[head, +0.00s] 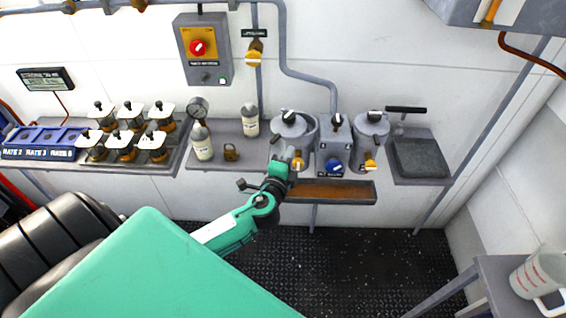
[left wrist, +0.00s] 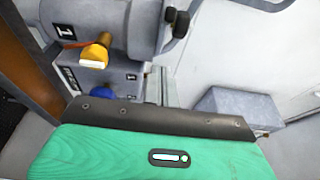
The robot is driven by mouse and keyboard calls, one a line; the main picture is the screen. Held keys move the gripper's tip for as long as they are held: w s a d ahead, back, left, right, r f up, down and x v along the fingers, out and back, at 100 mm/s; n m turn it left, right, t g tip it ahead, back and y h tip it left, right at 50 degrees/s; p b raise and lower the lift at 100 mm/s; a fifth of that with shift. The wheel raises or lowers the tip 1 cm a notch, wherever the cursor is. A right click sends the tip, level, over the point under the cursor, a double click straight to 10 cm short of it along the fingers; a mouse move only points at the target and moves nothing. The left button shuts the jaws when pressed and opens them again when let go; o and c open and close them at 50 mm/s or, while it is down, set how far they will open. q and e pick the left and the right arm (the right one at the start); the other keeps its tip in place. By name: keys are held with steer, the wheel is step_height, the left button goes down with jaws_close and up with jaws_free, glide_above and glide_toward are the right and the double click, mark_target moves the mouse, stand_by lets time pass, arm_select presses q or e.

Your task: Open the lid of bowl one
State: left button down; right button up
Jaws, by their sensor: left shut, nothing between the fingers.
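Two grey lidded bowls stand on the shelf in the head view, a left bowl (head: 305,126) and a right bowl (head: 371,130). Each has a black knob on top and a yellow tap low at its front. My left gripper (head: 283,156) is shut and empty at the front left of the left bowl; I cannot tell whether it touches. In the left wrist view a grey body (left wrist: 112,30) carries a label "1", with a yellow tap (left wrist: 95,52) and a black knob (left wrist: 175,23). The fingertips are not clear there. My right gripper is not in view.
A block with a blue knob (head: 334,165) stands between the bowls. A brown-filled tray (head: 330,203) runs below them. Bottles (head: 202,143) and a small brass object (head: 231,152) stand left; a dark sink-like block (head: 418,158) is at the right.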

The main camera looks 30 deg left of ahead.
mark_target(283, 137)
arm_select(q)
steer(key=a+p, duration=0.1)
steer(key=a, duration=0.3)
steer(key=shift+w, duration=0.15)
steer(key=shift+a, duration=0.1)
